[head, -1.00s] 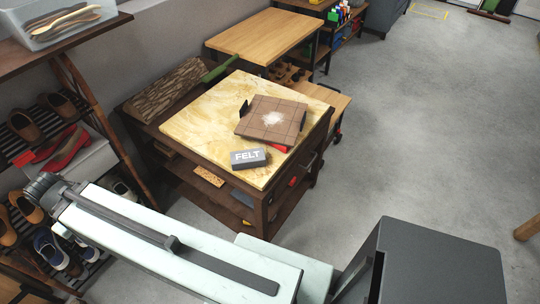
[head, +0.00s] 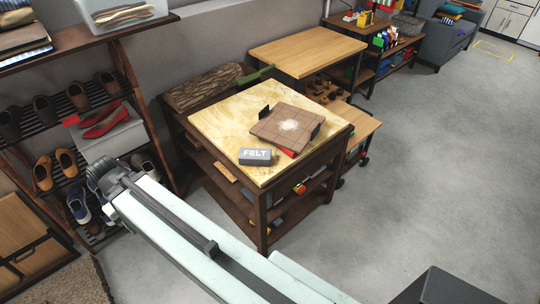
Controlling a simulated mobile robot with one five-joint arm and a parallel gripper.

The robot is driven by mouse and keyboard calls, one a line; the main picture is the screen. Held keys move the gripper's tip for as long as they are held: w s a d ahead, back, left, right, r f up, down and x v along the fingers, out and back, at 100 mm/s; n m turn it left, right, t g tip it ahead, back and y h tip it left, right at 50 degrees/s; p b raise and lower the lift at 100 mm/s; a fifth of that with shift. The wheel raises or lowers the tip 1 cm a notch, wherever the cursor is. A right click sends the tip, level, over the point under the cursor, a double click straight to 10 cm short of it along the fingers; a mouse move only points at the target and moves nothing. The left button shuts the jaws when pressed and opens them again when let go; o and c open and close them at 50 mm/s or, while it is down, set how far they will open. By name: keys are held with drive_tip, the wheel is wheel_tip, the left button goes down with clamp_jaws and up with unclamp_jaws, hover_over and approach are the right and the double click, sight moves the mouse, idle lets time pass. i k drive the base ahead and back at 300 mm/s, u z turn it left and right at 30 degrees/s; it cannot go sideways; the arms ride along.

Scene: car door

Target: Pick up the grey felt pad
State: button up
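The grey felt pad (head: 255,157) is a small dark grey block marked "FELT". It lies on the near part of the pale yellow tabletop (head: 218,118) of a dark wooden bench. A brown tiled board (head: 283,128) with a white powdery patch lies just behind and to the right of the pad. My arm reaches from the bottom right toward the shoe shelves, in front of and below the bench. My gripper's fingers do not show in this view.
Shoe shelves (head: 80,97) stand at the left, with a clear bin (head: 122,14) on top. A rough log (head: 215,85) lies behind the tabletop. A light wooden table (head: 305,47) stands farther back. The grey floor (head: 430,170) at the right is clear.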

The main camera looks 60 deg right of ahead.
sight(248, 156)
drive_tip(key=z, duration=5.7)
drive_tip(key=k, duration=0.95)
drive_tip(key=u, duration=5.75)
